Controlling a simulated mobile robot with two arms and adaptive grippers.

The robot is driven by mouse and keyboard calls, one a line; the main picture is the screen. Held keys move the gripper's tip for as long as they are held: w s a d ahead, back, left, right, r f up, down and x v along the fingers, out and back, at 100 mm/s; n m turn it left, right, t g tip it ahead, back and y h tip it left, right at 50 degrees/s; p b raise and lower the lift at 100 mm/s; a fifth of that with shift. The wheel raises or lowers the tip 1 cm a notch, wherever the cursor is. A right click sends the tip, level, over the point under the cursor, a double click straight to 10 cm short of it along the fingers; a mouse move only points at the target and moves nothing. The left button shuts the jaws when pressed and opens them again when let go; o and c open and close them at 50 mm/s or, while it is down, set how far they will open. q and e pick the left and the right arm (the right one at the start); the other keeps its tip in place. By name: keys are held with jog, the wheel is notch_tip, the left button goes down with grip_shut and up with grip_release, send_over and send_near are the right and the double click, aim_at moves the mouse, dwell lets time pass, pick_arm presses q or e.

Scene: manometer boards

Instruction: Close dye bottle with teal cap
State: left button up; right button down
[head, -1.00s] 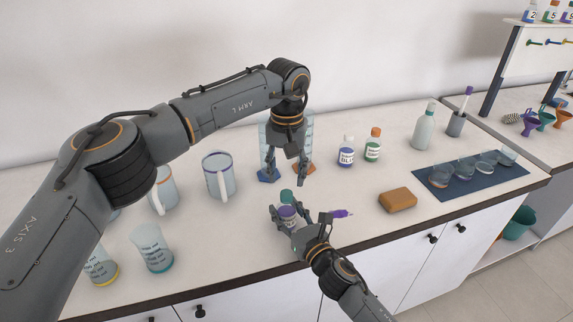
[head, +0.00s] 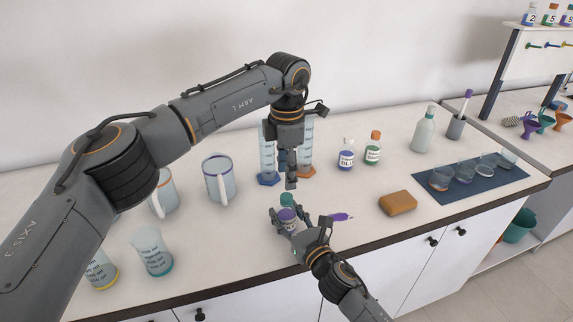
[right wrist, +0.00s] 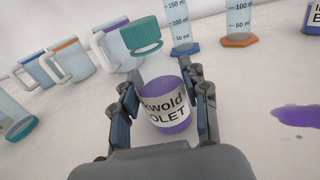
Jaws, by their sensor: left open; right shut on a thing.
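The dye bottle (right wrist: 165,105) has a clear upper part, violet dye and a white label reading partly "OLET". It stands upright between the fingers of my right gripper (right wrist: 160,112), which is shut on its body. The teal cap (right wrist: 141,36) is at the top of the bottle, over the neck; I cannot tell how tight it sits. In the head view the teal cap (head: 287,199) shows just above the bottle (head: 287,215) and my right gripper (head: 289,222). My left gripper (head: 291,183) is open, pointing down just above the cap, its fingers seen nearly edge-on.
Two measuring cylinders (head: 267,158) stand behind my left gripper. A violet spill (head: 341,216) lies right of the bottle. A blue-labelled bottle (head: 346,155), a green-labelled bottle (head: 372,149) and a brown sponge (head: 398,202) are further right. Jugs (head: 218,180) stand left.

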aim_at(287, 196)
pick_arm(q)
jog(key=n, duration=0.4)
jog(key=shift+r, duration=0.15)
jog(key=n, duration=0.6)
jog(key=shift+r, duration=0.2)
jog(key=n, duration=0.3)
jog(key=shift+r+n, duration=0.15)
jog(key=shift+n, duration=0.25)
jog(key=n, duration=0.4)
jog(key=shift+r+n, duration=0.15)
jog(key=shift+n, duration=0.25)
notch_tip(287, 196, down, 8)
jog(key=shift+f, duration=0.1)
